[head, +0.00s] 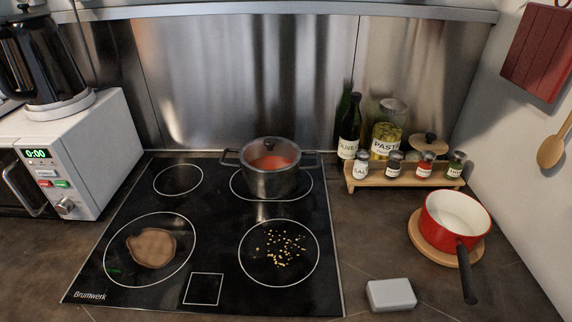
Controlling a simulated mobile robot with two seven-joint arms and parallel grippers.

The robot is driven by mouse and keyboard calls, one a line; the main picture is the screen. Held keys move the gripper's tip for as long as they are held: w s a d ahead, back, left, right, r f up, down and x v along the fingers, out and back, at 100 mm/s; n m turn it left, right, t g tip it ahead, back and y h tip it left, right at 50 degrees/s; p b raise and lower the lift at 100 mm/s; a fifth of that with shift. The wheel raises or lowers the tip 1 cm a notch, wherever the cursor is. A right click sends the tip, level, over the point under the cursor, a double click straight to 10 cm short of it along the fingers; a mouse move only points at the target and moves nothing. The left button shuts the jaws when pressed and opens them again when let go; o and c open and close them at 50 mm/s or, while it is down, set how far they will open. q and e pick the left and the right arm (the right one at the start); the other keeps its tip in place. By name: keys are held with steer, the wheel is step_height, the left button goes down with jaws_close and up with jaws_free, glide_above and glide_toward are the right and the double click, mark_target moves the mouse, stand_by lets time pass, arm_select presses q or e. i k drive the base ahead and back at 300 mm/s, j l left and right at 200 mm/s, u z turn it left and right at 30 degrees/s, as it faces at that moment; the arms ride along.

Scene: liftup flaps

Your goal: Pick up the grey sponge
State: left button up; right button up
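The grey sponge (391,295) is a pale grey block lying flat on the dark counter, near the bottom edge of the head view. It sits to the right of the black cooktop (215,222) and apart from it. Nothing covers or touches it. Neither of my grippers shows in the head view.
A red saucepan (455,222) stands on a round wooden board right of the sponge, its black handle pointing toward the front. A lidded pot (271,178) stands on the cooktop. Crumbs (283,247) and a brown stain (153,247) lie on it. A spice rack (405,178) stands behind.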

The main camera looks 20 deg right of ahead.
mark_target(384, 296)
steer(key=k+l+z, duration=0.1)
steer(key=z, duration=0.3)
steer(key=l+z, duration=0.15)
steer(key=z, duration=0.25)
steer(key=k+l+z, duration=0.1)
steer(key=z, duration=0.25)
steer(key=l, duration=0.1)
